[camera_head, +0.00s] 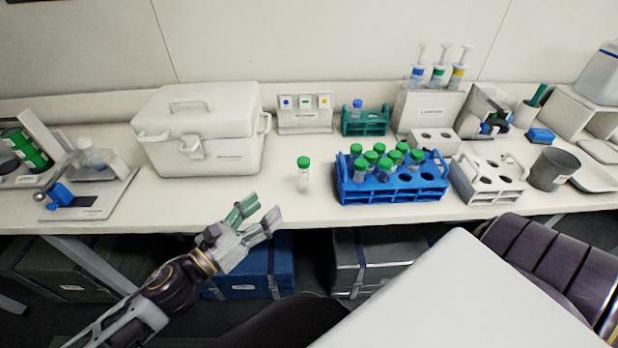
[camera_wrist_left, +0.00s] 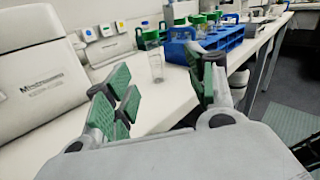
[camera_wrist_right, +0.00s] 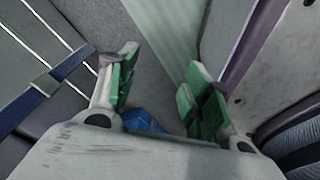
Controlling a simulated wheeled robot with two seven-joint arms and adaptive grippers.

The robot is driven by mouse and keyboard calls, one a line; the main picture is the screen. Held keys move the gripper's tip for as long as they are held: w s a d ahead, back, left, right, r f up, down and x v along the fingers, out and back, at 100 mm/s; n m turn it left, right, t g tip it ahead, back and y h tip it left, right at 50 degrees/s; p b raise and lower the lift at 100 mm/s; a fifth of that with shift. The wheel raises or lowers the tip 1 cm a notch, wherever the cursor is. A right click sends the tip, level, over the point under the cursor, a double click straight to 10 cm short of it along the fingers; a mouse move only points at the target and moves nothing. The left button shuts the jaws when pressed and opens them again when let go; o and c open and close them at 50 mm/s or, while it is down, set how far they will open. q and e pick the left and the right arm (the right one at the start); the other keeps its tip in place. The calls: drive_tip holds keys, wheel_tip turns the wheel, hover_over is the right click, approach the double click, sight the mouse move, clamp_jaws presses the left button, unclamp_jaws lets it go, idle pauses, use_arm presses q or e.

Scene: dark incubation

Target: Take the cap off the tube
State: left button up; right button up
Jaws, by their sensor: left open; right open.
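A clear tube (camera_head: 303,180) with a green cap (camera_head: 303,162) stands upright alone on the bench, left of the blue rack. In the left wrist view the tube (camera_wrist_left: 156,66) shows beyond my open fingers, with its green cap (camera_wrist_left: 150,38) on top. My left gripper (camera_head: 257,215) is open and empty, in front of the bench edge, to the lower left of the tube and apart from it. My right gripper (camera_wrist_right: 158,88) is open and empty, low over the floor in the right wrist view; it does not show in the head view.
A blue rack (camera_head: 392,192) holds several green-capped tubes. A white box (camera_head: 200,130) stands left of the tube, a white rack (camera_head: 487,180) and grey cup (camera_head: 554,169) right. A teal rack (camera_head: 365,122) stands behind. The bench around the single tube is clear.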

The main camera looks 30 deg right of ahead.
sight(301, 172)
use_arm(q)
drive_tip(key=w+d, duration=0.1)
drive_tip(key=d+m, duration=0.1)
drive_tip(key=d, duration=0.1)
drive_tip(key=shift+w+t, duration=0.35)
drive_tip(key=shift+t, duration=0.05)
use_arm(e)
drive_tip(key=shift+s+a+f, duration=0.45)
drive_tip(key=shift+s+f, duration=0.2)
drive_tip(key=shift+s, duration=0.05)
use_arm(q)
drive_tip(key=shift+x, duration=3.55)
drive_tip(key=shift+w+d+f, duration=0.1)
drive_tip(key=shift+w+d, duration=0.15)
drive_tip(key=shift+d, duration=0.3)
use_arm(e)
drive_tip(key=shift+s+d, duration=0.1)
drive_tip(key=shift+r, duration=0.1)
use_arm(q)
drive_tip(key=shift+d, duration=0.15)
use_arm(e)
drive_tip(key=shift+d, duration=0.15)
